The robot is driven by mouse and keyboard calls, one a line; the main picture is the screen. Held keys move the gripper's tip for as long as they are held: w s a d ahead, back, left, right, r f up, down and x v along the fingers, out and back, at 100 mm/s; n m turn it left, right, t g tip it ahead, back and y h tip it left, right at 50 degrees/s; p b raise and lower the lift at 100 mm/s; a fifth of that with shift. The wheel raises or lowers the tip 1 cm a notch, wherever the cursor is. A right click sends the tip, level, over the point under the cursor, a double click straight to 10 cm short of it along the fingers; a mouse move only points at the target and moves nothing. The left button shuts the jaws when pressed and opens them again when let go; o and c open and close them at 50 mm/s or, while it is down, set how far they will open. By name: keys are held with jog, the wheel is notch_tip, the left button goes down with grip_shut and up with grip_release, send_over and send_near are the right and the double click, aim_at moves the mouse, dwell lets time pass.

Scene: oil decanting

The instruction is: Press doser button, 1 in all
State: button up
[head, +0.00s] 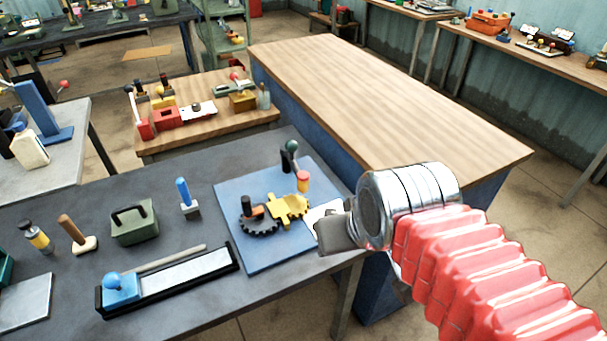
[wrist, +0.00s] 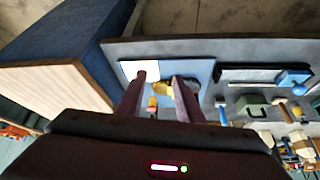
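No part is clearly marked as the doser button. On the blue board (head: 262,252) stand a yellow post with a red-orange cap (head: 303,180), a dark lever with a green knob (head: 292,147), a yellow gear (head: 289,208) and a dark gear with an orange-and-black hub (head: 259,228). I cannot tell which of them belongs to the doser. My gripper (wrist: 161,88) points at this board. Its two fingers are apart, with nothing held between them. In the head view, my wrist hides the board's right edge and most of my gripper.
The grey bench (head: 190,240) also holds a blue-handled sliding tool on a long tray (head: 180,275), a green box (head: 134,221), a blue-handled tool (head: 188,198) and a wooden-handled tool (head: 77,235). The wooden table (head: 390,100) behind is bare.

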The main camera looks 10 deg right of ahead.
grip_shut()
dwell(1.4)
